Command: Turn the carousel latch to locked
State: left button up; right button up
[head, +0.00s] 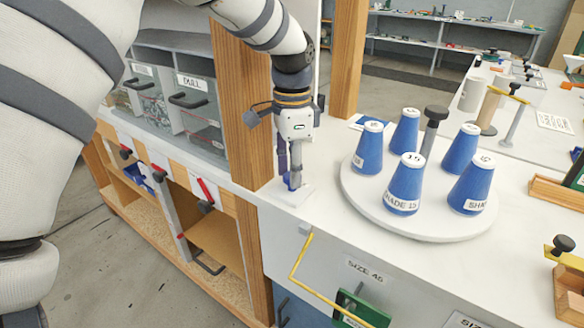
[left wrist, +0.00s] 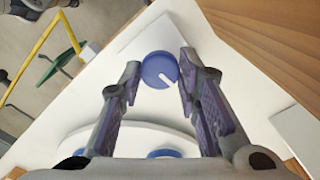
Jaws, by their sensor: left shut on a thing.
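The latch knob (left wrist: 158,66) is a round blue disc with a white slot-like mark, which points toward the lower right in the left wrist view. My left gripper (head: 291,178) points down over the plate, with its two fingers shut on the knob from both sides. The fingers hide most of the knob in the head view. My right gripper is not in view.
A wooden post (head: 241,100) stands close to the left arm. A grey post with a dark knob (head: 433,118) rises at the carousel's middle. A yellow bent rod (head: 297,268) runs along the counter's front near a green tag (head: 366,310). Drawers stand at left.

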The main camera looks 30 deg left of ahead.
pick_arm(q)
jog(key=shift+f, duration=0.1)
jog(key=o, duration=1.1)
jog(key=shift+o, duration=0.2)
notch_tip(320, 180, up, 12)
